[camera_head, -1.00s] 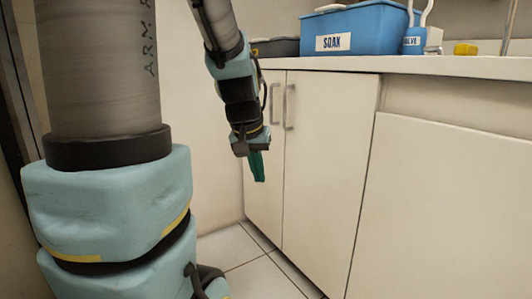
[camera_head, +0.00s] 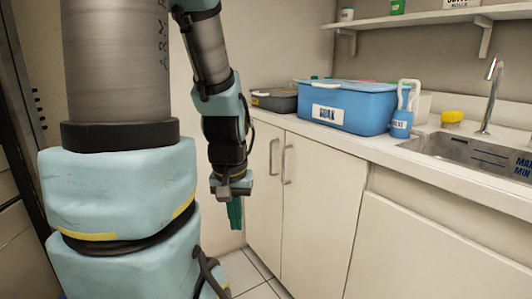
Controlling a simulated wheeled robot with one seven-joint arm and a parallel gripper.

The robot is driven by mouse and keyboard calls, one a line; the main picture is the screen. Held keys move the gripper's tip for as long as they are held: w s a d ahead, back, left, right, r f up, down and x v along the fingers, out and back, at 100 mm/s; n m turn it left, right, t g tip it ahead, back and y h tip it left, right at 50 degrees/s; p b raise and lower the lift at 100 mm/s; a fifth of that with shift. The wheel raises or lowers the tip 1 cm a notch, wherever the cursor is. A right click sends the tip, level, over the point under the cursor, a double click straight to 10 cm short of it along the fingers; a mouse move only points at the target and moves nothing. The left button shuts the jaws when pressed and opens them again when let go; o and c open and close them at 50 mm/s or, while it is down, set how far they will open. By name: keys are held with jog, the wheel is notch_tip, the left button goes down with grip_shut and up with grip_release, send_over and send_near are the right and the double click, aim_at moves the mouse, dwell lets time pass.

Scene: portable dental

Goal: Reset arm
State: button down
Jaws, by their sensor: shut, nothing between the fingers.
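My gripper (camera_head: 235,214) hangs at the end of my arm in the middle left of the head view, with its green fingers pointing down. The fingers are together and nothing shows between them. It is in front of the wall and left of the white cabinet doors (camera_head: 262,190), below the counter's height. My large arm links fill the left side of the view.
The counter (camera_head: 400,158) holds a blue lidded tub (camera_head: 365,108), a dark grey box (camera_head: 275,101), a blue bottle (camera_head: 401,124), a yellow sponge-like item (camera_head: 452,117) and a sink (camera_head: 470,152) with a tap (camera_head: 489,95). A shelf (camera_head: 425,17) hangs above. Some floor (camera_head: 243,272) shows below my gripper.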

notch_tip(320, 180, up, 19)
jog(key=p, duration=1.6)
jog(key=shift+p, duration=0.4)
jog(key=shift+r, duration=0.1)
